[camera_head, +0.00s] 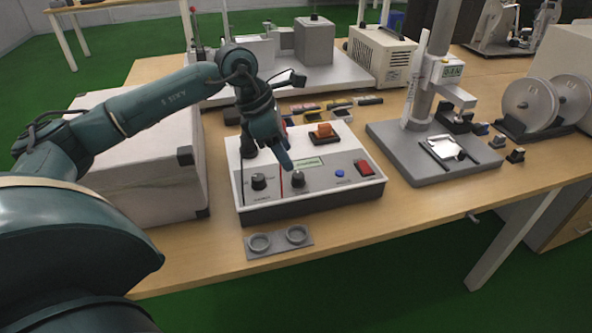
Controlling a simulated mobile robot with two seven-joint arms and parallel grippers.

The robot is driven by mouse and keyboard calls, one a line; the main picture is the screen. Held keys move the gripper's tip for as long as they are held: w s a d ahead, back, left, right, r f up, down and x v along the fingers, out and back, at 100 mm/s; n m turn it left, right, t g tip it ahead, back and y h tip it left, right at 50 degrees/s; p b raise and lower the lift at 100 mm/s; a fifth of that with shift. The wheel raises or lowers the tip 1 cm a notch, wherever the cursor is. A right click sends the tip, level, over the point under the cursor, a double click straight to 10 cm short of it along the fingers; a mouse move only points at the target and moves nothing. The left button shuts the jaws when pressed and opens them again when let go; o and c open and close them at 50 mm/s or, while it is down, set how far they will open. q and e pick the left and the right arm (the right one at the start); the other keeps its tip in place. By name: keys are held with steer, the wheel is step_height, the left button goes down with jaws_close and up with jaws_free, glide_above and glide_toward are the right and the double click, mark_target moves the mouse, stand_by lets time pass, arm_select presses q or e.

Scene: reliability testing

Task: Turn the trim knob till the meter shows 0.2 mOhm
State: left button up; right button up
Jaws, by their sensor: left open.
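The meter (250,213) is a white box with a dark base near the front edge of the bench. Its sloped panel has a small green display (307,163) whose reading is too small to make out. Two dark knobs sit on the panel, a left knob (258,182) and a middle knob (298,179); their labels are not legible, so I cannot tell which is the trim knob. My left gripper (287,166) is open and points down just above and behind the middle knob; contact cannot be told. My right gripper is out of view.
A blue button (339,173) and a red switch (365,168) sit right of the knobs. An orange part (323,131) rests on the meter's top. A grey plate with two rings (278,242) lies in front. A white case (150,165) stands left, a stand (410,160) right.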

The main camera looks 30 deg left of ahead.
mark_target(298, 174)
arm_select(q)
steer(key=x, duration=0.6)
steer(key=shift+f, duration=0.2)
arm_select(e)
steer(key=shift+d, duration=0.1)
arm_select(q)
steer(key=c, duration=1)
steer(key=shift+o, duration=0.2)
steer(key=n+b, duration=0.1)
steer(key=n, duration=0.1)
steer(key=shift+d+n+t+y, duration=0.1)
steer(key=shift+n+t+y, duration=0.2)
steer(key=shift+y, duration=0.1)
steer(key=shift+n+y+b, duration=0.3)
steer(key=shift+n, duration=0.6)
steer(key=shift+n+t, duration=0.3)
steer(key=shift+n, duration=0.2)
steer(key=shift+r, duration=0.1)
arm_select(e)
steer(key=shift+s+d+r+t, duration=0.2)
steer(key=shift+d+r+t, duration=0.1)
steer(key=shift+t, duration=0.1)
